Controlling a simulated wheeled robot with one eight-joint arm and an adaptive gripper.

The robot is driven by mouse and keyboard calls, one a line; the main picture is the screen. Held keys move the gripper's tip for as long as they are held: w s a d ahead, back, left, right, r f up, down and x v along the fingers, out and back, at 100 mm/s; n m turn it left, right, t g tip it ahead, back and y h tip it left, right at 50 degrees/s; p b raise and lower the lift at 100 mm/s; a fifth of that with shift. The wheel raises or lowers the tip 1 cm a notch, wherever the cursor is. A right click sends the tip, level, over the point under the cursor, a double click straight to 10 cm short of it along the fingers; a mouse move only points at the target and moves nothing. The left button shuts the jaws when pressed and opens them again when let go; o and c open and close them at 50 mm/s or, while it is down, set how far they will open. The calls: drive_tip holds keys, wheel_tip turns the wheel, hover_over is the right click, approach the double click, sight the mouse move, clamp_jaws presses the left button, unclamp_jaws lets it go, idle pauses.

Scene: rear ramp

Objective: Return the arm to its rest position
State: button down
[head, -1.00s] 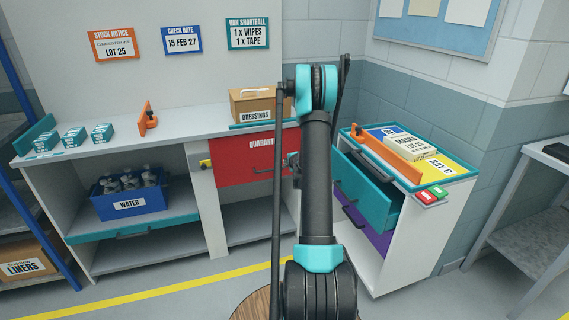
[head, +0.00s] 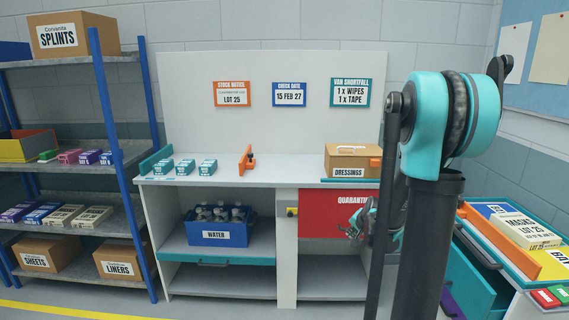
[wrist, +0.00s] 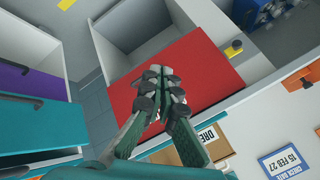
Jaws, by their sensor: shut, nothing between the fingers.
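My gripper (head: 362,218) shows in the head view in front of the red QUARANTINE panel (head: 325,224), partly hidden behind my own arm. In the wrist view my gripper (wrist: 163,74) has its fingers together with nothing held. They point over the red panel (wrist: 185,78), and I cannot tell how far apart they are from it. My upper arm stands upright at the right of the head view.
A teal drawer (head: 472,286) stands pulled out at the right, below a top with a MASKS box (head: 526,230). A DRESSINGS box (head: 347,160) sits on the counter (head: 225,172). A blue WATER crate (head: 217,232) stands below. Shelving (head: 100,115) is at the left.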

drive_tip(key=s+a+f+n+g, duration=0.1)
drive_tip(key=s+a+n, duration=0.1)
drive_tip(key=s, duration=0.7)
drive_tip(key=s+a+n+g, duration=0.1)
drive_tip(key=s+n, duration=0.3)
drive_tip(key=s, duration=0.5)
drive_tip(key=s+a+f+n+g+h, duration=0.1)
drive_tip(key=s+a+n+g, duration=0.1)
drive_tip(key=s, duration=0.8)
drive_tip(key=shift+a+f+n, duration=0.35)
drive_tip(key=shift+a+n, duration=0.05)
